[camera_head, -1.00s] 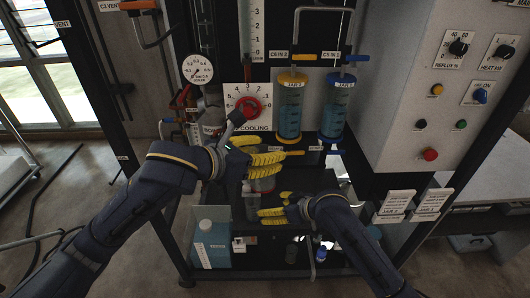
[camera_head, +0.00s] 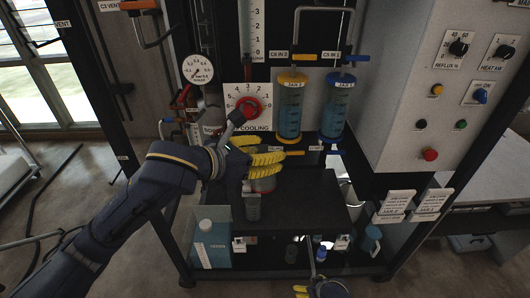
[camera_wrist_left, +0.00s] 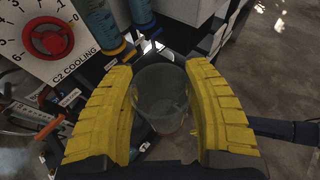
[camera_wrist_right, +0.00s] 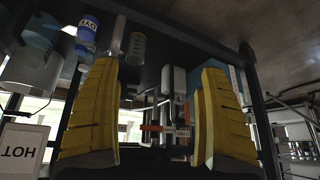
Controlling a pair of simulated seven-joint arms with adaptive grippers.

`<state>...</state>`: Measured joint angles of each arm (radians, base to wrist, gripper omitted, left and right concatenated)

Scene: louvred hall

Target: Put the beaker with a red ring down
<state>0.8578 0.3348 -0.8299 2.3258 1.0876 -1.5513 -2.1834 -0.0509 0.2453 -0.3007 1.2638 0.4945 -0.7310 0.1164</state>
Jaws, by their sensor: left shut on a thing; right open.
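The beaker with a red ring (camera_head: 263,184) is clear glass and shows just below the yellow fingers of my left gripper (camera_head: 280,157). My left gripper is shut on it. In the left wrist view the clear beaker (camera_wrist_left: 161,92) sits between the two yellow fingers; its ring is not clear there. It is over the black platform (camera_head: 306,207); I cannot tell whether its base touches. My right gripper (camera_head: 310,289) is low at the bottom edge of the head view, mostly cut off. In the right wrist view its fingers (camera_wrist_right: 158,85) are apart and empty.
Two blue-filled jars (camera_head: 290,108) (camera_head: 337,106) hang behind. A pale blue jug (camera_head: 212,243) stands lower left. The platform's right part is clear.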

